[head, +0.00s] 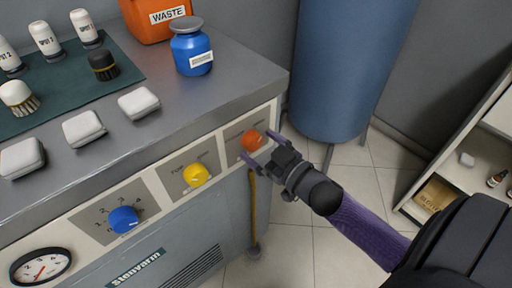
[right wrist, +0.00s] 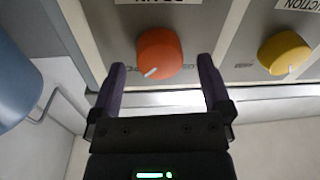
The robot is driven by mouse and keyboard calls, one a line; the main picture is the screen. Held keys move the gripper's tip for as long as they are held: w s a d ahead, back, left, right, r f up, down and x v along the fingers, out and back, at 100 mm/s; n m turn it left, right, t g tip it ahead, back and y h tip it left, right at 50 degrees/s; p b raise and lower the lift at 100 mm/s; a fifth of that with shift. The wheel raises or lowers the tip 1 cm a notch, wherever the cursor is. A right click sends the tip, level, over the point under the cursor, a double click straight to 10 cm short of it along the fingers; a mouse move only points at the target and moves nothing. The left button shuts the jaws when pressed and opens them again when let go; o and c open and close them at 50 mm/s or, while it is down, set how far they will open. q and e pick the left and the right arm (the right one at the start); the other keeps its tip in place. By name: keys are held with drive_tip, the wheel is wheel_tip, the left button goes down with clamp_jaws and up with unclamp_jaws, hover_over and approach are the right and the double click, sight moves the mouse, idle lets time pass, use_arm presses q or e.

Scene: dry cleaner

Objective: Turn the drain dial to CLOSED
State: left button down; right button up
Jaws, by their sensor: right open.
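The drain dial is an orange-red round knob (head: 252,139) on a grey plate at the right end of the machine's front panel. In the right wrist view the same orange dial (right wrist: 159,53) has a white pointer mark toward its lower left edge. The labels beside it are too blurred to read fully. My right gripper (head: 262,147) is open, its purple fingers spread in front of the dial. In the right wrist view the dial lies just beyond and between the fingertips (right wrist: 162,70), with no contact visible. My left gripper is not in view.
A yellow knob (head: 197,175) and a blue numbered knob (head: 123,219) sit further left on the panel, with a gauge (head: 40,267) at the far left. A yellow strip (head: 253,210) hangs below the dial. A blue tank (head: 348,60) stands behind right.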

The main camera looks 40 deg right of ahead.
drive_tip(key=shift+w, duration=0.45)
